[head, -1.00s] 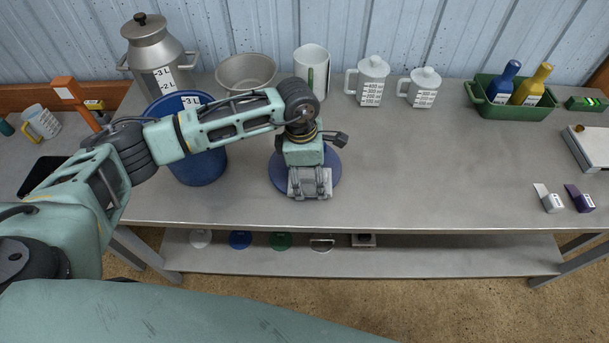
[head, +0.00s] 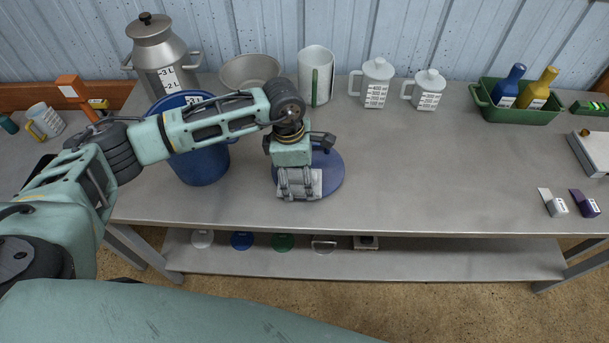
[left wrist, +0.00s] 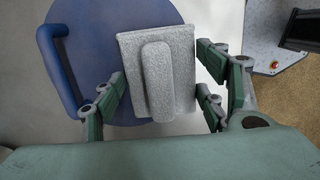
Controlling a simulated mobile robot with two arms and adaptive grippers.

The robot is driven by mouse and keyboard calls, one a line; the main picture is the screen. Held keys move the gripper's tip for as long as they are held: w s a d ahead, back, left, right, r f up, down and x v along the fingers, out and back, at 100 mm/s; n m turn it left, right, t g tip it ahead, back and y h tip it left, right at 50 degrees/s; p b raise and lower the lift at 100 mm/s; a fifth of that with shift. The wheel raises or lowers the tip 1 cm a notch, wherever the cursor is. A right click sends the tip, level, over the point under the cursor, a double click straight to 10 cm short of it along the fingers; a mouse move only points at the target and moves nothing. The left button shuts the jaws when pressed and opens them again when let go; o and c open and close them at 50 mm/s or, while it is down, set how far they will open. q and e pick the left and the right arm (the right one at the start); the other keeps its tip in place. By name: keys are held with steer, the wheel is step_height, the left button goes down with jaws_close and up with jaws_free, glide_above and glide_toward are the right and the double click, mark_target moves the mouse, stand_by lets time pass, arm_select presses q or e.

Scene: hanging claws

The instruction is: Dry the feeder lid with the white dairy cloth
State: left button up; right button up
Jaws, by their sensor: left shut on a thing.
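The blue feeder lid (head: 332,178) lies flat on the steel table, partly hidden under my left arm. In the left wrist view the lid (left wrist: 90,28) is a round blue disc with a bar handle at its left edge. My left gripper (head: 299,190) points down over the lid's left front part. It is shut on the white dairy cloth (head: 314,180), a pale folded pad with a raised ridge. In the left wrist view the cloth (left wrist: 181,55) covers the lid's right edge; whether it presses on the lid cannot be told. My right gripper is not in view.
A blue bucket (head: 205,168) stands close left of the lid. Behind are a metal bowl (head: 250,72), a white jug (head: 316,78) and lidded measuring jugs (head: 376,82). A green tray (head: 522,116) with bottles is at the right. The table's middle right is clear.

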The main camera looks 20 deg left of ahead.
mark_target(314, 174)
arm_select(q)
steer(key=shift+w+d+b, duration=0.25)
steer(key=shift+d+b, duration=0.15)
steer(key=shift+d, duration=0.5)
steer(key=shift+w+d+b, duration=0.25)
steer(key=shift+d+b, duration=0.1)
steer(key=shift+d, duration=0.55)
steer(key=shift+s+a, duration=0.25)
steer(key=shift+a, duration=0.65)
steer(key=shift+s+a, duration=0.25)
steer(key=shift+a, duration=0.65)
steer(key=shift+w+d+b, duration=0.25)
steer(key=shift+d+b, duration=0.2)
steer(key=shift+d, duration=0.45)
steer(key=shift+w+d+b, duration=0.25)
steer(key=shift+d+b, duration=0.2)
steer(key=shift+d, duration=0.4)
steer(key=shift+s+a, duration=0.3)
steer(key=shift+a, duration=0.6)
steer(key=shift+s+a, duration=0.25)
steer(key=shift+a, duration=0.6)
steer(key=shift+w+d+b, duration=0.3)
steer(key=shift+d+b, duration=0.15)
steer(key=shift+d, duration=0.45)
steer(key=shift+r, duration=0.1)
steer(key=shift+r+p, duration=1.8)
steer(key=shift+r, duration=1.7)
